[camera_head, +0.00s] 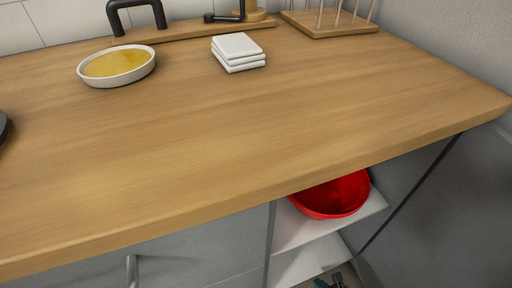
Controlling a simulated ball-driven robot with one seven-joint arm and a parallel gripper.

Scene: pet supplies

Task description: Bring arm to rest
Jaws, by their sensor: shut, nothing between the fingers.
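My gripper and arm do not show in the head camera view. The wooden countertop (200,150) fills most of the picture, and no part of my arm is over it.
A white oval dish with yellow contents (117,64) and stacked white squares (238,51) stand toward the back. A wooden rack (330,26) is at the back right. Below the counter, a red bowl (333,196) sits on a white shelf (300,229). The counter's middle and front are clear.

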